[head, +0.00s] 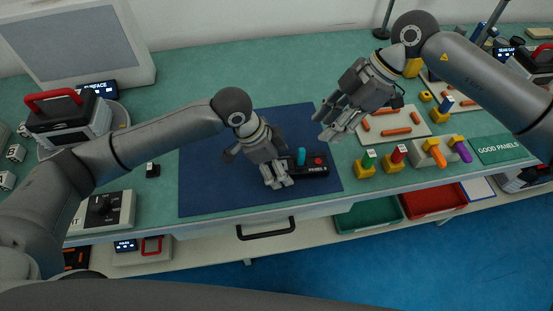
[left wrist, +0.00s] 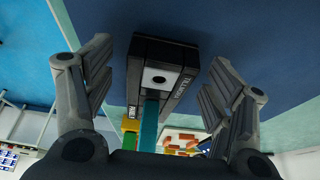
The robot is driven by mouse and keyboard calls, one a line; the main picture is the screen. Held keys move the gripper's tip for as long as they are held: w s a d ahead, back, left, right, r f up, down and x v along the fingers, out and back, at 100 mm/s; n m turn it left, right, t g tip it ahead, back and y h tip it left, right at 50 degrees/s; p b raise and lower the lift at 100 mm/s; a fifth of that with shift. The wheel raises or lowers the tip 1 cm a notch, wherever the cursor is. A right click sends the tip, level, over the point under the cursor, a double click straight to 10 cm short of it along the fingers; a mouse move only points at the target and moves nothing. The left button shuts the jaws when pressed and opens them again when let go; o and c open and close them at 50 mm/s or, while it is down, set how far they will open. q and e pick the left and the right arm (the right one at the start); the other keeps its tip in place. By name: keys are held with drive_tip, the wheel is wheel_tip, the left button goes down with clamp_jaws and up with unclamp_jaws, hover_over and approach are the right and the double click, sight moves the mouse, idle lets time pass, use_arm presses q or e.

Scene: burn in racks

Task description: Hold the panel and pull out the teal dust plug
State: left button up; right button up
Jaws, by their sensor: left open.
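The black panel (head: 313,168) lies on the blue mat near its right front edge. It has a red button and a label on top. The teal dust plug (head: 301,156) stands upright in the panel. My left gripper (head: 277,182) is low at the panel's left end. In the left wrist view its open fingers (left wrist: 158,95) stand on both sides of the panel (left wrist: 160,52), apart from it, and the teal plug (left wrist: 149,125) shows beyond the panel's near end. My right gripper (head: 330,125) is raised above the mat's right edge, to the right of the plug, and looks open and empty.
The blue mat (head: 215,175) is mostly bare to the left. Yellow blocks with green (head: 368,162) and red (head: 397,158) plugs stand right of the panel. A tray with orange pieces (head: 385,140) lies behind them. A GOOD PANELS mat (head: 498,149) is far right.

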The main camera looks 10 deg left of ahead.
use_arm(q)
drive_tip(key=c, duration=1.2)
drive_tip(key=shift+c, duration=0.2)
